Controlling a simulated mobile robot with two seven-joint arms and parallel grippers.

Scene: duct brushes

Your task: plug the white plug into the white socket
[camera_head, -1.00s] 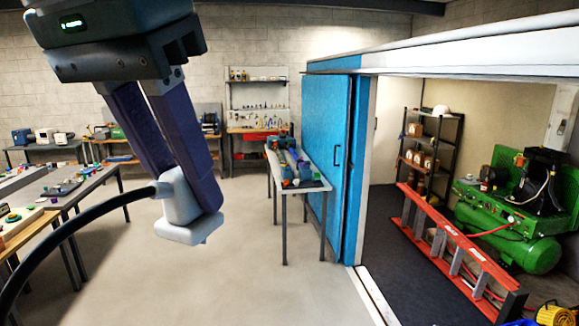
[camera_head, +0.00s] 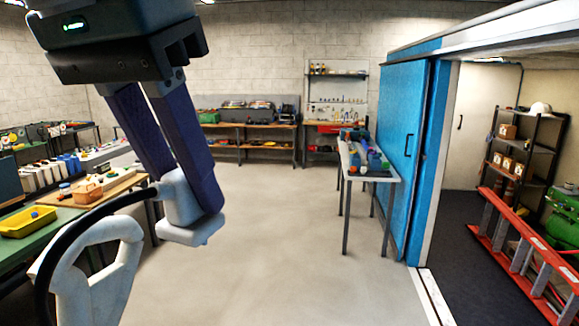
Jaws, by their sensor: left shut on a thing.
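My left gripper (camera_head: 192,212) hangs in the upper left, its two dark fingers shut on the white plug (camera_head: 183,234). The plug is a pale block with its black cable (camera_head: 97,214) leaving to the left and curving down. The plug is held in the air, clear of any surface. I cannot make out the white socket in this view. My right gripper is not in view.
A green workbench (camera_head: 34,244) with a yellow tray (camera_head: 28,222) is at the left. A small table (camera_head: 391,178) with tools stands by the blue door (camera_head: 402,120). A red ladder (camera_head: 519,250) lies at the right. Open floor fills the middle.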

